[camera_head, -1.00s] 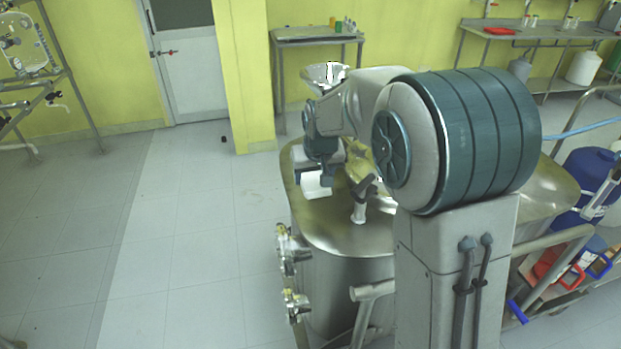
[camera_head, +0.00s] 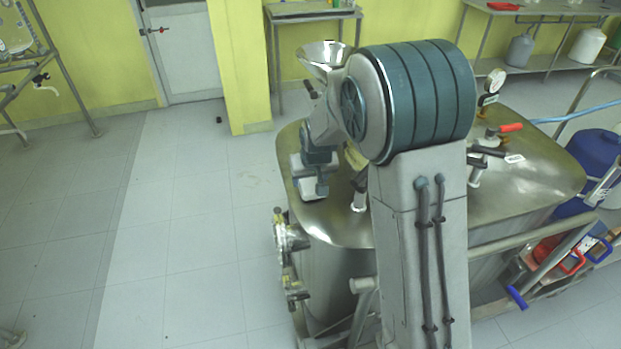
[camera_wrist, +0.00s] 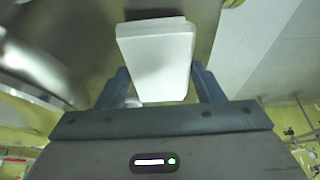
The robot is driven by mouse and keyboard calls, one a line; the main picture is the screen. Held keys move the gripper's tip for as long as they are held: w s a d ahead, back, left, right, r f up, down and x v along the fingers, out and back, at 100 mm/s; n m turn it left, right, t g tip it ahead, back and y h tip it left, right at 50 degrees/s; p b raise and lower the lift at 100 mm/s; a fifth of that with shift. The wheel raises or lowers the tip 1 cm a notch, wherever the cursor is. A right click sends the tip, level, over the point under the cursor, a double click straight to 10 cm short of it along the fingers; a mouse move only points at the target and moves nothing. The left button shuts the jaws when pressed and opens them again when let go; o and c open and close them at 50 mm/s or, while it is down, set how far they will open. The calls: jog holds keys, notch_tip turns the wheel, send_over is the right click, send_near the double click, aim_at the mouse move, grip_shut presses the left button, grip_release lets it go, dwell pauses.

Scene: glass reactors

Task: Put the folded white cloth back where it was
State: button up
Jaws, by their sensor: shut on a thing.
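The folded white cloth (camera_wrist: 155,60) is a flat pale slab between the two blue fingers of my gripper (camera_wrist: 160,72) in the wrist view. My gripper is shut on it, and the cloth's far end sticks out beyond the fingertips. In the head view the cloth (camera_head: 307,191) shows as a small white patch at my gripper (camera_head: 318,184), over the left part of the steel reactor lid (camera_head: 345,232). I cannot tell whether the cloth touches the lid. My arm hides part of the lid.
A metal funnel (camera_head: 325,56) stands behind my arm. A lid fitting (camera_head: 359,195) is just right of my gripper. A gauge (camera_head: 494,82) and a red-handled valve (camera_head: 508,128) are on the lid's right. Valves (camera_head: 291,238) jut from the reactor's left side. The floor at left is clear.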

jog(key=shift+f, duration=0.35)
jog(key=o, duration=0.9)
jog(key=shift+o, duration=0.2)
jog(key=shift+r, duration=0.55)
jog(key=v, duration=1.1)
jog(key=s+d+m, duration=0.1)
jog(key=s+d, duration=0.4)
jog(key=s, duration=0.7)
jog(key=s+d+r+m+g+h, duration=0.1)
jog(key=s+d, duration=0.4)
jog(key=s, duration=0.7)
jog(key=shift+s+d+r+g, duration=0.15)
jog(key=shift+s+d+g, duration=0.1)
jog(key=shift+d+g, duration=0.05)
